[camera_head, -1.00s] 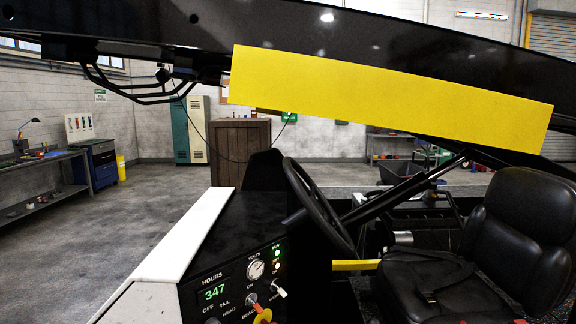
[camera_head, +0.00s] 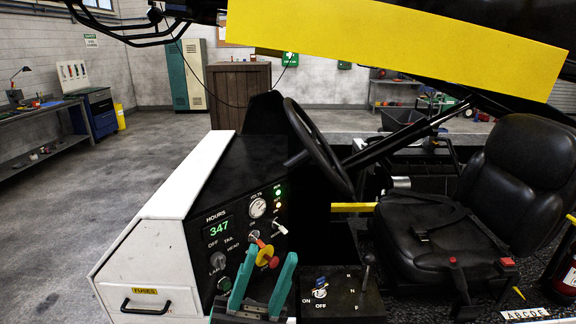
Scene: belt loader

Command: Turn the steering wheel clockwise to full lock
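The black steering wheel (camera_head: 319,150) stands near the middle of the view, steeply tilted and seen almost edge-on, between the dash and the black seat (camera_head: 450,230). Its hub and spokes are mostly hidden, so I cannot read its turn angle. My gripper (camera_head: 268,268) shows at the bottom with two teal fingers pointing up. It is open, with a wide gap and nothing held. It is in front of the lower control panel, below and to the left of the wheel, well apart from it.
The control panel (camera_head: 235,250) carries a lit 347 hours display, a gauge, switches and yellow and red knobs. A small switch box (camera_head: 343,304) with a lever stands right of the gripper. A yellow-sided boom (camera_head: 400,35) crosses above. A white fuse drawer (camera_head: 150,280) is at lower left.

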